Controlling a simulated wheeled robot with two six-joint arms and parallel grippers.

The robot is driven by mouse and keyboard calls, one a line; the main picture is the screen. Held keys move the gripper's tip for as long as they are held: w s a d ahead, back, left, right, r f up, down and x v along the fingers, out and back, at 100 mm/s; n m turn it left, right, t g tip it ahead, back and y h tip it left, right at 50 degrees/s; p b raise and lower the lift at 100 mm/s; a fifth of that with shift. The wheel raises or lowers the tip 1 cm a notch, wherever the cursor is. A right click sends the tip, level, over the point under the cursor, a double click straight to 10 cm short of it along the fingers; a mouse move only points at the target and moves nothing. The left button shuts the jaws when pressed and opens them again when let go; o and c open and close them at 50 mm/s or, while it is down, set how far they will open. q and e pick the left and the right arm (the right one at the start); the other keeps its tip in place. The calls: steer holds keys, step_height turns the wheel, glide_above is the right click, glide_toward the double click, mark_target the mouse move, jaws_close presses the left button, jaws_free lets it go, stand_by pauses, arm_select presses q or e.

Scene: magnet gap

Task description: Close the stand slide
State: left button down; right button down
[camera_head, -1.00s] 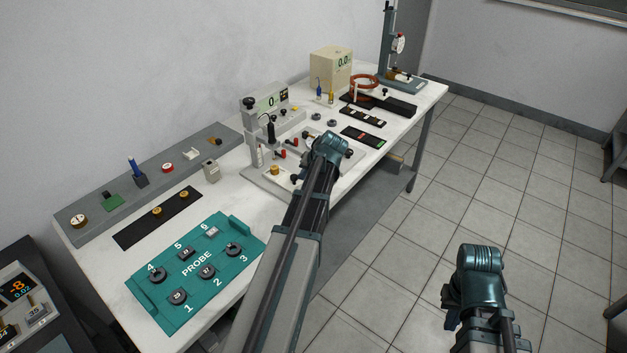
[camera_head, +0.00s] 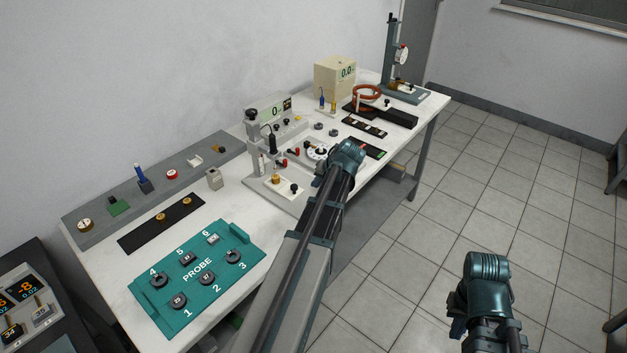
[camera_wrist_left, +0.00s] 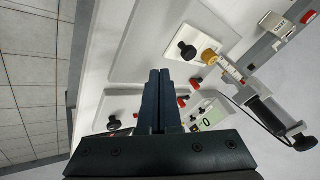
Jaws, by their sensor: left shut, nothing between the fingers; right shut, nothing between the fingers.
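The grey stand (camera_head: 253,135) rises from a pale base plate (camera_head: 285,203) at the middle of the bench and carries a black knob on top. A cream slide plate with a brass knob and a black knob (camera_head: 294,188) lies at its front; it also shows in the left wrist view (camera_wrist_left: 181,38). I cannot tell how far the slide is open. My left gripper (camera_head: 322,180) is above the bench to the right of the slide; its shut, empty fingers show in the left wrist view (camera_wrist_left: 159,75). My right gripper (camera_head: 457,327) is shut over the floor, away from the bench.
Small red-handled parts and a dial (camera_head: 316,149) stand beside the stand, close to my left gripper. A teal probe tray (camera_head: 215,290) lies at the near end. Open floor lies right.

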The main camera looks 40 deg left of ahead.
arm_select(q)
steer(key=p+v, duration=0.4)
steer(key=v, duration=0.3)
steer(key=shift+d+p, duration=0.2)
steer(key=shift+p, duration=0.2)
steer(key=shift+d, duration=0.1)
steer(key=s+d+f+m+h, duration=0.1)
steer(key=s+d+m, duration=0.2)
steer(key=s+d, duration=0.3)
steer(key=s+d+f+m+g+h, duration=0.1)
steer(key=s+d, duration=0.5)
steer(key=d, duration=1.1)
steer(key=s+d+f+m+g+h, duration=0.1)
steer(key=s+d+m+h, duration=0.2)
steer(key=d, duration=0.9)
steer(key=s+m, duration=0.2)
steer(key=s, duration=0.1)
steer(key=shift+f, duration=0.4)
